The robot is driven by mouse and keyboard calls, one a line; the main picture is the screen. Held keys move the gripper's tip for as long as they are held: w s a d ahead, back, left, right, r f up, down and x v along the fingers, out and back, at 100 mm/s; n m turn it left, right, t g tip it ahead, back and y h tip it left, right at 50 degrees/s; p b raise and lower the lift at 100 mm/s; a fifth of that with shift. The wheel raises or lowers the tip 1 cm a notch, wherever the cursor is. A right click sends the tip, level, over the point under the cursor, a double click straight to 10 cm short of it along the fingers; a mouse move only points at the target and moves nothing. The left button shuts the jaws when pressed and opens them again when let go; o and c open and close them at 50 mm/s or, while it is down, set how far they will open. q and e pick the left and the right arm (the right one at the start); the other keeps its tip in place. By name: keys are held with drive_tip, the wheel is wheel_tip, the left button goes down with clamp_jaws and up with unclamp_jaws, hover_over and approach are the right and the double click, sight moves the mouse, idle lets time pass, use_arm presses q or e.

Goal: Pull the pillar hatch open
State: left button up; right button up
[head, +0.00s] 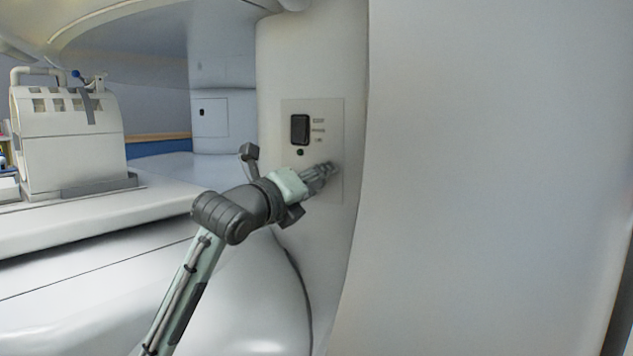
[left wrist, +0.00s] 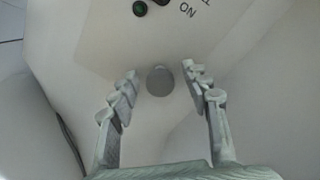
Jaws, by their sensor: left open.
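The pillar hatch (head: 332,115) is a flat, pale rectangular panel on the white pillar and looks closed. It carries a black switch (head: 299,129) and a small dark green button (head: 300,152). My left gripper (head: 331,168) is at the lower part of the hatch, and its fingers hide what is behind them in the head view. In the left wrist view the gripper (left wrist: 158,74) is open, with a round grey knob (left wrist: 160,81) between its spread fingers and apart from both. The hatch surface (left wrist: 110,45) and green button (left wrist: 139,8) show beyond. My right gripper is out of view.
The white pillar (head: 280,60) curves around the hatch. A large smooth white wall (head: 490,180) stands close on the right. A white bed (head: 90,220) with a white cage-like device (head: 70,140) lies to the left. A small panel (head: 210,120) shows farther back.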

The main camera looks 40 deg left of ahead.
use_arm(q)
drive_tip(key=shift+w, duration=0.1)
clamp_jaws()
idle(0.3)
